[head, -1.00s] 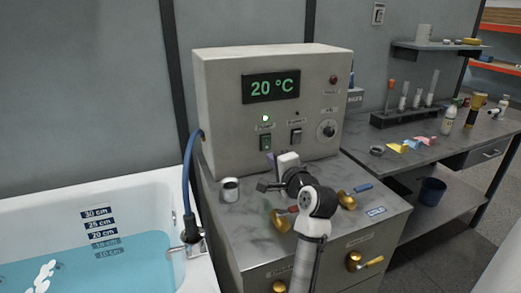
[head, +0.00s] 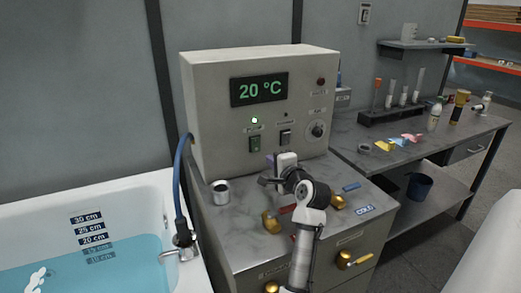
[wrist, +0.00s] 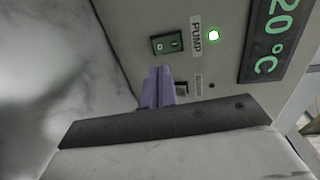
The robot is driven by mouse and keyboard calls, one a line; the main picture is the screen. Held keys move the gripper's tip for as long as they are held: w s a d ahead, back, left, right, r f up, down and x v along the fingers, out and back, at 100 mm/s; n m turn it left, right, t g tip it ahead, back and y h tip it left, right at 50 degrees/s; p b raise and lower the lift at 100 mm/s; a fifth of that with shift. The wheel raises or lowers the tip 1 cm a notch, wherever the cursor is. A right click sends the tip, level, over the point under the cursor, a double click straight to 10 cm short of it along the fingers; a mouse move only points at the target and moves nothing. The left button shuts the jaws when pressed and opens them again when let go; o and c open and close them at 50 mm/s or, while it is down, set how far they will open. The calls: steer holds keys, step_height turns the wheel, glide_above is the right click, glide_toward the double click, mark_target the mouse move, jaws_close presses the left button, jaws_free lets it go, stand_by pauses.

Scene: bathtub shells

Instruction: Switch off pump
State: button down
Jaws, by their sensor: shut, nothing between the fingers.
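The grey control box (head: 218,112) has a green rocker switch (head: 255,144) under a lit green lamp (head: 255,120). In the wrist view the same switch (wrist: 167,43) sits beside a PUMP label (wrist: 196,33) and the lit lamp (wrist: 214,34). My gripper (wrist: 160,70) has purple fingers pressed together, empty, in front of the panel. In the wrist view the tips appear just below the pump switch; contact cannot be told. A second, dark switch (head: 286,137) is to the right and is partly hidden by the fingers in the wrist view. In the head view the fingertips are not clear.
A display (head: 259,89) reads 20 °C, with a knob (head: 317,129) lower right. A water-filled tub (head: 150,190) with a blue hose (head: 178,185) lies left.

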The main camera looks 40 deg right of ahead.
mark_target(256, 150)
steer(key=p+x, duration=0.2)
steer(key=x, duration=0.6)
steer(key=shift+w, duration=0.2)
steer(key=shift+w+f, duration=0.15)
steer(key=shift+w+f, duration=0.15)
steer(key=shift+s+d+r, duration=0.1)
steer(key=shift+s+r, duration=0.2)
steer(key=shift+f, duration=0.2)
steer(key=b+v, duration=0.4)
steer(key=v, duration=1)
steer(key=shift+r, duration=0.15)
steer(key=shift+w, duration=0.1)
